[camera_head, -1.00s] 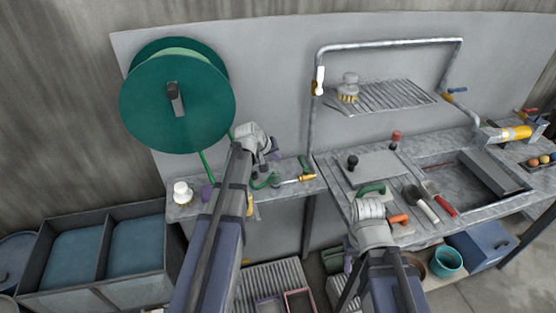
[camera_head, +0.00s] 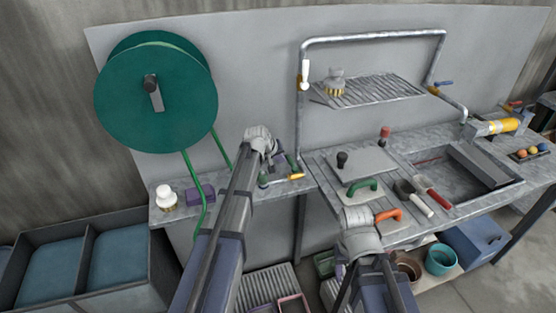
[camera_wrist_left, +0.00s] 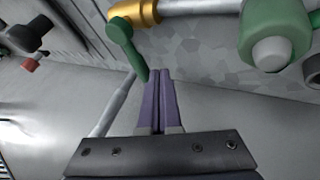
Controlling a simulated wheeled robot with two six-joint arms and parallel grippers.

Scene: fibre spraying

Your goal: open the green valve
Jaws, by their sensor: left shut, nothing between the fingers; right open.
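The green valve is a green lever on a gold fitting (camera_head: 297,177) at the bench's front edge, partly hidden by my left gripper in the head view. In the left wrist view, the green lever (camera_wrist_left: 129,42) hangs from the gold fitting at the top. My left gripper (camera_wrist_left: 159,75) is shut and empty. Its purple fingertips are just right of the lever's lower tip; I cannot tell whether they touch. In the head view, my left gripper (camera_head: 284,162) is above the bench beside the fitting. My right gripper (camera_head: 359,219) is low near the bench front, its fingers mostly hidden.
A green hose reel (camera_head: 155,92) hangs on the panel, its hose dropping to the bench. A green part with a grey knob (camera_wrist_left: 275,36) is to the right of the lever. A purple block (camera_head: 201,194), a white-topped brush (camera_head: 166,196) and a green-handled trowel (camera_head: 362,186) are nearby.

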